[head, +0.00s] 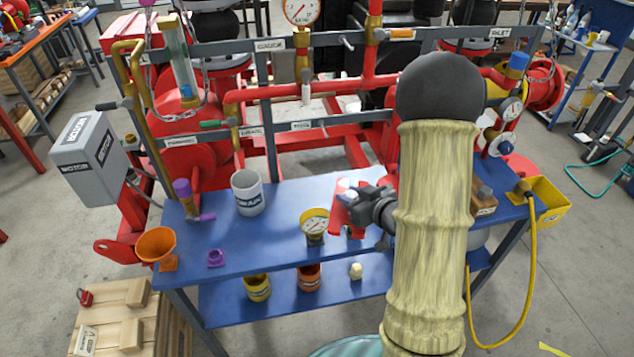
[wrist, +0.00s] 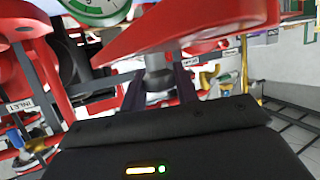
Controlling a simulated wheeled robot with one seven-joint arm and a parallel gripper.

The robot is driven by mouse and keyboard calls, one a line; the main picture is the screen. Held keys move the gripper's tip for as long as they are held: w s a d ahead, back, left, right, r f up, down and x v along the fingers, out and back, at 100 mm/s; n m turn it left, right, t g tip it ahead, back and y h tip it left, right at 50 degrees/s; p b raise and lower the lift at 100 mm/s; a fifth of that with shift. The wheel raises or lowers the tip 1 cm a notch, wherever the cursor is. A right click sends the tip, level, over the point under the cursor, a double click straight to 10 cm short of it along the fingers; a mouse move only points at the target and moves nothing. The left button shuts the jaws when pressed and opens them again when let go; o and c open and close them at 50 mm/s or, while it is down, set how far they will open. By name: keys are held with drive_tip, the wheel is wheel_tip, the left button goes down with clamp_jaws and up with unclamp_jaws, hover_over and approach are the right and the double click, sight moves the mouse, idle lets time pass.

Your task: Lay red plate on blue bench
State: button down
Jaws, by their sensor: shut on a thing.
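The red plate (head: 341,212) is in my gripper (head: 352,202), over the right middle of the blue bench (head: 275,232) in the head view. In the wrist view the red plate (wrist: 200,28) fills the upper middle, held at the fingertips (wrist: 160,88). It looks tilted, and my gripper and arm hide part of it in the head view. I cannot tell how far it is above the bench top. A gauge (head: 315,224) stands on the bench just left of the plate.
A wooden block (head: 484,200) is at the right, near a yellow bin (head: 545,200). The bench's middle front is bare. Red pipework rises behind.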

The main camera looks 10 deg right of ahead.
drive_tip(key=w+a+p, duration=0.4)
drive_tip(key=w+a, duration=0.1)
drive_tip(key=w, duration=0.8)
drive_tip(key=shift+a, duration=0.2)
drive_tip(key=shift+r, duration=0.1)
drive_tip(key=f+p, duration=0.1)
drive_tip(key=w+f, duration=0.1)
drive_tip(key=f, duration=0.1)
drive_tip(key=shift+a+f+p, duration=0.15)
drive_tip(key=shift+f+p, duration=0.15)
drive_tip(key=shift+p, duration=0.05)
drive_tip(key=c, duration=1.1)
unclamp_jaws()
drive_tip(key=shift+s+f, duration=0.1)
drive_tip(key=shift+o, duration=0.2)
drive_tip(key=shift+s, duration=0.1)
